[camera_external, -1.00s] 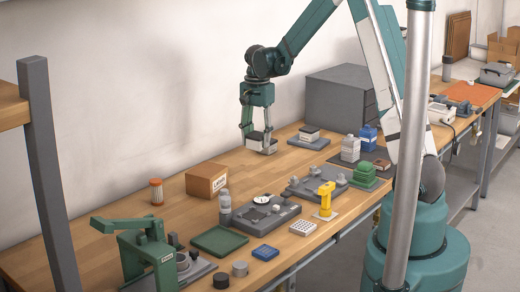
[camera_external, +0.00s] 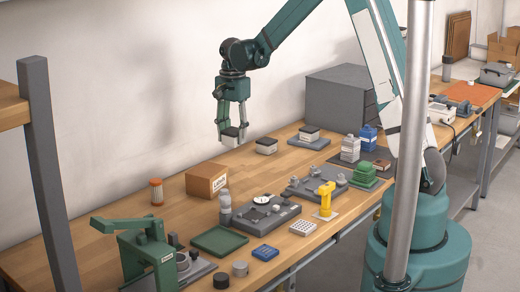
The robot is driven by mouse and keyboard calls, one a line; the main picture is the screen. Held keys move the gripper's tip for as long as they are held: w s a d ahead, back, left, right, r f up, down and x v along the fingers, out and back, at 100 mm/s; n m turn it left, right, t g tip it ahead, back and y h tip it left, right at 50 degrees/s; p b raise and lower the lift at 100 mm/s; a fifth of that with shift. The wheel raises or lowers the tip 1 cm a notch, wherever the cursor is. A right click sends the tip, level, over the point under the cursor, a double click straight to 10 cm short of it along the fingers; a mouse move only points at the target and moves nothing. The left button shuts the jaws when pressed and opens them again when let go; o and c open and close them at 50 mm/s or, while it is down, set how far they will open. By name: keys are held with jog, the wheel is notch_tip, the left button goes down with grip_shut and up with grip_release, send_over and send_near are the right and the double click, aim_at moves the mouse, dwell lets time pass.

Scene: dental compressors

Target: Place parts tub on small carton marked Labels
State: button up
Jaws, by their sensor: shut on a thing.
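My gripper (camera_external: 232,127) is shut on a small pale tub with a dark top, the parts tub (camera_external: 231,138). It holds the tub above the back of the bench, behind and a little right of the small brown carton marked Labels (camera_external: 206,181). The tub is apart from the carton and looks roughly level. The carton stands on the bench with its lettered end facing right; its lettering is small, and its top is bare.
A similar pale tub (camera_external: 266,146) stands on the bench right of my gripper, and another (camera_external: 309,134) sits on a grey plate. An orange-capped jar (camera_external: 156,191) and a grey bottle (camera_external: 225,206) flank the carton. Bench behind the carton is clear.

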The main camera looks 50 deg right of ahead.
notch_tip(320, 180, up, 5)
jog(key=p, duration=0.2)
send_over(207, 170)
jog(key=shift+w+f+m, duration=0.15)
jog(key=shift+f+m, duration=0.05)
jog(key=shift+m, duration=0.1)
jog(key=shift+f, duration=0.1)
jog(key=shift+d+f, duration=0.1)
jog(key=shift+f, duration=2.95)
jog(key=shift+f, duration=0.1)
jog(key=shift+f, duration=1.75)
jog(key=shift+f, duration=0.25)
jog(key=o, duration=1)
jog(key=shift+r, duration=0.1)
jog(key=shift+c, duration=0.2)
